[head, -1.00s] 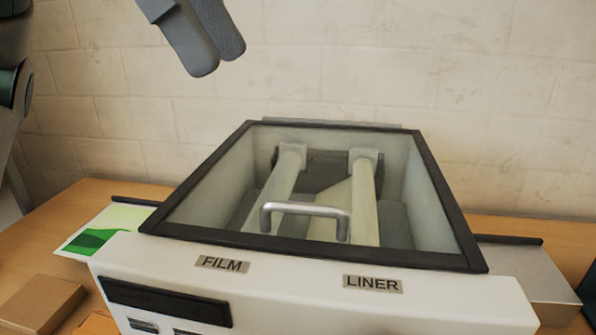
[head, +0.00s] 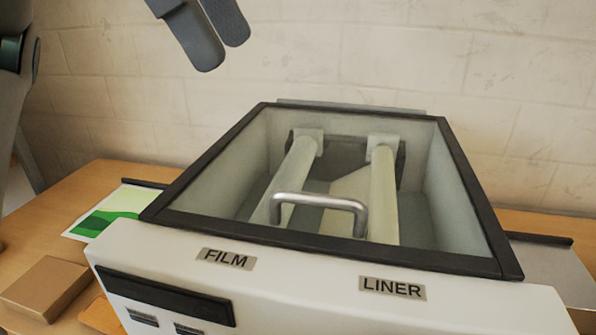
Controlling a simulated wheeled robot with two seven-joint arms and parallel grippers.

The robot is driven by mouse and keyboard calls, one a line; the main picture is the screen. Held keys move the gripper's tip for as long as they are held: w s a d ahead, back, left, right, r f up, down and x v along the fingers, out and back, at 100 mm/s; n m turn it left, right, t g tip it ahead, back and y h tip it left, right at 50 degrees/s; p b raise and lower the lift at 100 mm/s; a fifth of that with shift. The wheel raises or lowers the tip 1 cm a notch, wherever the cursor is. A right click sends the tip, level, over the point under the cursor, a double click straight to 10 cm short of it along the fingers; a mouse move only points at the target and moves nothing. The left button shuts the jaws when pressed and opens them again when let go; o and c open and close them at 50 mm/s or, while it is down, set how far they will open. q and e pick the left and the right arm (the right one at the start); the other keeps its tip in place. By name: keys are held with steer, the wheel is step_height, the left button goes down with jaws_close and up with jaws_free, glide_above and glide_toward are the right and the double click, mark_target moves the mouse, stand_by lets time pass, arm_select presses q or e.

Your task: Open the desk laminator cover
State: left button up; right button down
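The laminator cover is a clear panel in a dark frame (head: 330,250), lying down over the top of the white laminator body (head: 300,296). A silver bar handle (head: 318,200) stands up near its front edge. Through the panel I see two pale rollers, the left one (head: 296,172) and the right one (head: 384,195). My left gripper (head: 216,52) hangs at the top left, above and behind the cover, well apart from the handle. Its two fingers look slightly apart, with nothing between them. My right gripper is not in view.
FILM (head: 227,259) and LINER (head: 392,288) labels mark the front. A green-and-white sheet (head: 110,213) lies at the left, with a brown box (head: 46,287) in front of it. A tray (head: 556,270) extends at right. A block wall (head: 480,80) stands behind.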

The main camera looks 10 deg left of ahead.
mark_target(309, 195)
arm_select(q)
steer(key=p+x, duration=0.1)
steer(key=x, duration=1.3)
steer(key=shift+d+f, duration=0.1)
steer(key=shift+f, duration=0.3)
steer(key=shift+w+d+f, duration=0.15)
steer(key=shift+d+f, duration=0.05)
steer(key=shift+f, duration=0.35)
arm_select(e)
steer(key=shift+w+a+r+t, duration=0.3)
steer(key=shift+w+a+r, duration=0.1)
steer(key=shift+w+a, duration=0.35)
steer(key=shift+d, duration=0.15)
